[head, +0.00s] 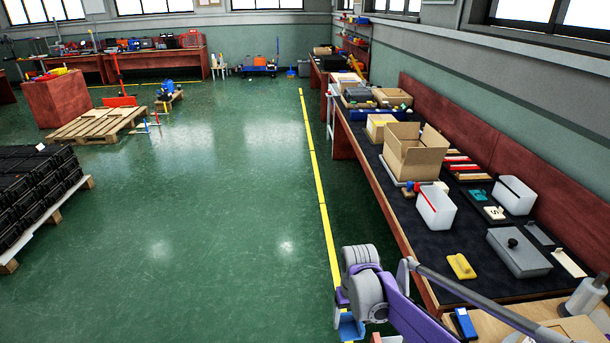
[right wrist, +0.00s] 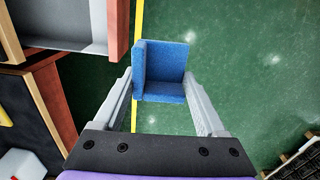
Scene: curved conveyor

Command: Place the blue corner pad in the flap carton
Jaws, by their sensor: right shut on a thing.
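The blue corner pad (right wrist: 163,70) is an L-shaped padded piece. In the right wrist view it sits between the two pale fingers of my right gripper (right wrist: 160,92), which is shut on it and holds it above the green floor. In the head view a part of the blue pad (head: 350,327) shows at the bottom, left of the bench, below my arm's grey joints. The flap carton (head: 412,163) is a brown cardboard box with raised, open flaps on the bench, well beyond my right gripper. Its inside floor is hidden. My left gripper is not in view.
The dark bench top (head: 428,232) also bears a white bin (head: 436,212), a grey lidded box (head: 518,254), a yellow block (head: 461,266) and a second white bin (head: 515,196). A smaller carton (head: 379,128) stands behind the flap carton. The floor left of the bench is open.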

